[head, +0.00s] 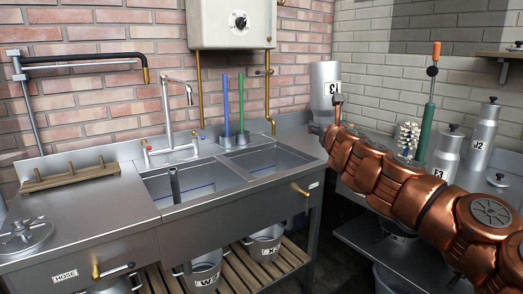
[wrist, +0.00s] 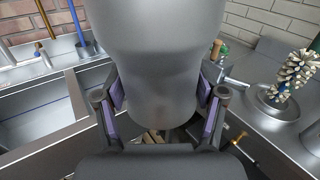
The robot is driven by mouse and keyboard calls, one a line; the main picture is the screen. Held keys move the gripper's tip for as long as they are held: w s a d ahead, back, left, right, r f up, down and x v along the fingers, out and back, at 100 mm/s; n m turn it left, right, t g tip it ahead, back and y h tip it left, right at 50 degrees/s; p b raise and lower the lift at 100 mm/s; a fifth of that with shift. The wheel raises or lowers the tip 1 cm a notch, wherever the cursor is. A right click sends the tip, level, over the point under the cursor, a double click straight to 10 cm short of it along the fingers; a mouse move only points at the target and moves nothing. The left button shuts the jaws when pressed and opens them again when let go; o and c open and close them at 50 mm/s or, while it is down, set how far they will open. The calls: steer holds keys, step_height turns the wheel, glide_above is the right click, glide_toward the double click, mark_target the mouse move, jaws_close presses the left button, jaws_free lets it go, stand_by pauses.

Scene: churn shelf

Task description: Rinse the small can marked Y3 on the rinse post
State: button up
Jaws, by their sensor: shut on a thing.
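The small silver can (head: 323,88) is held upside down, its wide closed end up and its narrower end down. Its label shows inverted and appears to read Y3. My gripper (head: 325,127) is shut on it at the right end of the sink; the arm partly hides the grip. In the wrist view the can (wrist: 160,45) fills the middle, between the purple-padded fingers of my gripper (wrist: 160,100). A short dark upright post (head: 174,185) stands in the left sink basin (head: 190,190). I cannot tell for sure whether it is the rinse post.
The right basin (head: 268,163) is open. A faucet (head: 168,120) and blue and green handled brushes (head: 233,108) stand behind the basins. Cans marked E3 (head: 446,155) and J2 (head: 482,140), plus a white-bristled brush (head: 408,136), stand at the right. Buckets (head: 264,245) sit underneath.

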steer(key=shift+n+p, duration=4.45)
steer(key=shift+n, duration=1.85)
steer(key=p, duration=0.3)
steer(key=r+p, duration=0.1)
steer(key=p, duration=0.2)
steer(key=shift+w+d+p, duration=0.2)
steer(key=shift+p, duration=0.1)
steer(key=shift+a+f+p, duration=0.1)
steer(key=shift+f+p, duration=0.05)
steer(key=shift+p, duration=0.6)
steer(key=shift+s+p, duration=0.1)
steer(key=shift+p, duration=1.1)
